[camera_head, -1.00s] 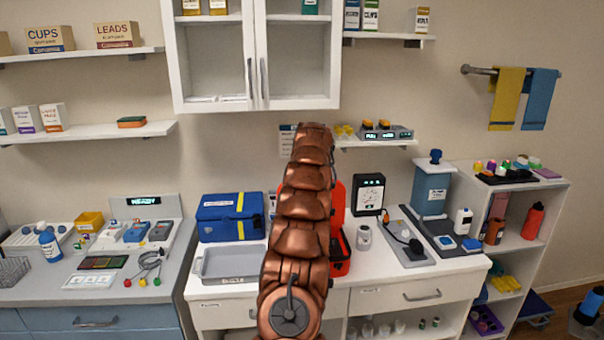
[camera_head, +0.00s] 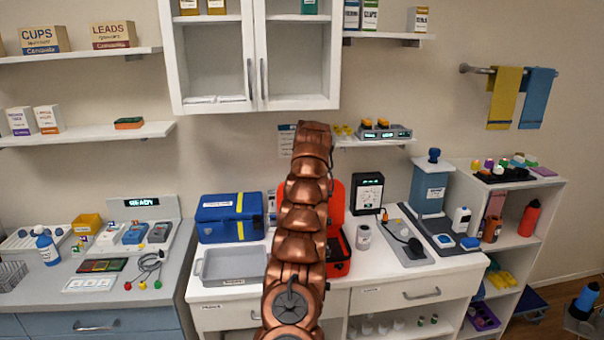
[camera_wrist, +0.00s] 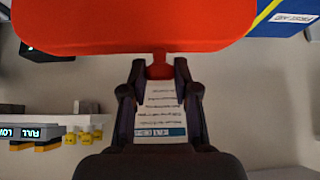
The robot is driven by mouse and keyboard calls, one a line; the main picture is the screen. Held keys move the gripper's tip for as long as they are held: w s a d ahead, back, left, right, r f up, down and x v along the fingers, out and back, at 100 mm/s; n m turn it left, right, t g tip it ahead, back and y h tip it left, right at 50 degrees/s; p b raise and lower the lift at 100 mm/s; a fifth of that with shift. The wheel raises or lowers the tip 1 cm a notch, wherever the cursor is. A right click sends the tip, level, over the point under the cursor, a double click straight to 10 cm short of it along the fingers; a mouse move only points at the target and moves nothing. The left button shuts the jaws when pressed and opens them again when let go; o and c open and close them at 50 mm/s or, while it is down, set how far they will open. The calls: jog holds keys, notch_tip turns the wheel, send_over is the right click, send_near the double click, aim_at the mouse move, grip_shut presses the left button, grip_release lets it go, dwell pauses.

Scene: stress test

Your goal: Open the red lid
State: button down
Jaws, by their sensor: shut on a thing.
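The red case (camera_head: 340,262) stands on the white counter, partly hidden behind my copper arm. Its red lid (camera_head: 336,205) stands raised at the back of the case, and dark contents show inside. In the wrist view the red lid (camera_wrist: 140,22) fills the top, with a small red tab at its edge. My gripper (camera_wrist: 158,72) is shut on that tab, one dark finger on each side. In the head view the gripper is hidden behind my arm.
A blue first aid bag (camera_head: 230,217) and a grey tray (camera_head: 232,264) are left of the case. A white jar (camera_head: 363,237) and a black display box (camera_head: 367,193) are to its right. A wall shelf (camera_head: 374,142) with a lit device is above.

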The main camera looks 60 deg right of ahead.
jog(key=shift+d+r, duration=0.1)
jog(key=shift+r, duration=0.1)
jog(key=c, duration=1)
grip_release()
jog(key=shift+s, duration=0.1)
jog(key=shift+o, duration=0.7)
jog(key=shift+f, duration=0.1)
jog(key=shift+a+r, duration=0.35)
jog(key=shift+r, duration=0.05)
jog(key=shift+s+a+r, duration=0.15)
jog(key=shift+a+r, duration=0.2)
jog(key=shift+r, duration=0.05)
jog(key=v, duration=1)
jog(key=shift+s, duration=0.1)
